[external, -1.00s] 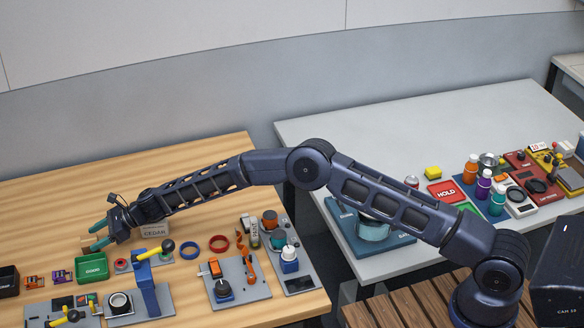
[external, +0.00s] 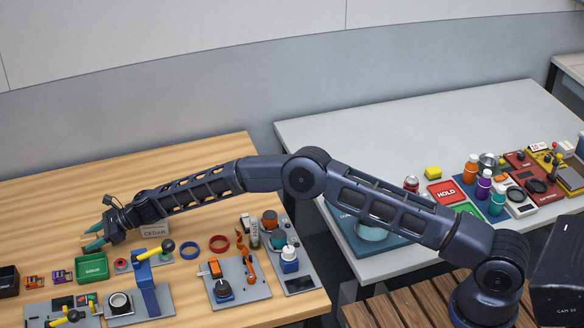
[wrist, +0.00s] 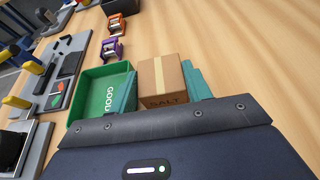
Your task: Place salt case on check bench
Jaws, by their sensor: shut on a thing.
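The salt case, a small brown carton (wrist: 162,80) with a pale tape strip and the word SALT, is between the teal fingers of my gripper (wrist: 160,92) in the wrist view. My gripper is shut on it. In the external view my gripper (external: 94,237) is over the left part of the wooden bench (external: 190,185), and the carton is hard to make out there. I cannot tell whether the carton touches the bench top. I see no label that names the check bench; a grey-white table (external: 340,125) stands to the right.
A green GOOD tray (external: 92,267) is close by my gripper, with purple and orange items beside it. A CEDAR carton (external: 155,230) stands near my wrist. The grey table holds a red HOLD pad (external: 446,192) and several bottles; its back left is clear.

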